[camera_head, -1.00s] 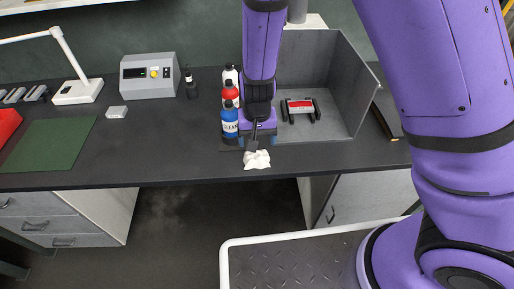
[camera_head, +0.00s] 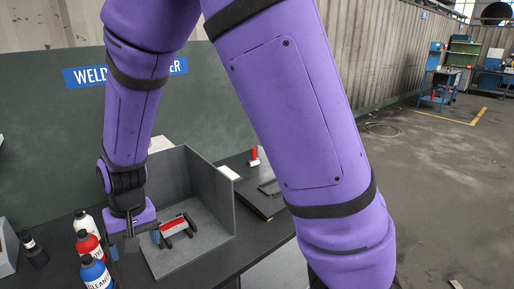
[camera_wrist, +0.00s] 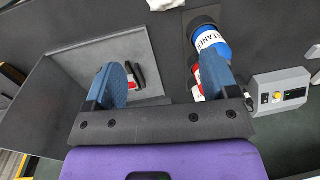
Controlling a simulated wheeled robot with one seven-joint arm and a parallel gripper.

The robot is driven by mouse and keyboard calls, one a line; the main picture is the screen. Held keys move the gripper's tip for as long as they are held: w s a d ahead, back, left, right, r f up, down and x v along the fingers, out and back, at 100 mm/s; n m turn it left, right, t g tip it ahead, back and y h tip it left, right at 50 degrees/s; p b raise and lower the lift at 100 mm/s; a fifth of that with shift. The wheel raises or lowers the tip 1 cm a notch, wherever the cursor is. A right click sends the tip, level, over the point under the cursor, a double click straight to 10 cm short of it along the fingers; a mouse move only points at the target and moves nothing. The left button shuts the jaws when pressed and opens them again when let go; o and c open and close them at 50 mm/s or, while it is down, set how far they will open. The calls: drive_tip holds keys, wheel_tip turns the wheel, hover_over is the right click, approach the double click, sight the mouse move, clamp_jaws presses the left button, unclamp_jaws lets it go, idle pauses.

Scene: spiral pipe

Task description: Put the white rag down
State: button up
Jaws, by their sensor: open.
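The white rag (camera_wrist: 168,4) shows at the top edge of the wrist view, partly cut off, on the dark table near its front edge. It is apart from my gripper. It is not visible in the head view. My gripper (camera_wrist: 163,68) is open, with two blue fingers spread wide and nothing between them. In the head view my gripper (camera_head: 136,243) hangs over the table, between the bottles and the grey open-fronted box.
A blue-labelled bottle (camera_head: 95,274), a red bottle (camera_head: 88,245) and a white bottle (camera_head: 83,220) stand left of my gripper. The grey box (camera_head: 215,190) holds a red and black item (camera_head: 174,226). A control box (camera_wrist: 281,92) stands beyond the bottles.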

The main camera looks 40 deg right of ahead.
drive_tip(key=s+d+r+t+y, duration=0.1)
drive_tip(key=s+d+r, duration=0.2)
drive_tip(key=d+r, duration=0.6)
drive_tip(key=s+d+r+t+h, duration=0.2)
drive_tip(key=s+d+r+t, duration=0.2)
drive_tip(key=s+d+r, duration=0.8)
drive_tip(key=s+r, duration=0.2)
drive_tip(key=s, duration=0.1)
drive_tip(key=shift+s+r, duration=0.25)
drive_tip(key=shift+r, duration=0.1)
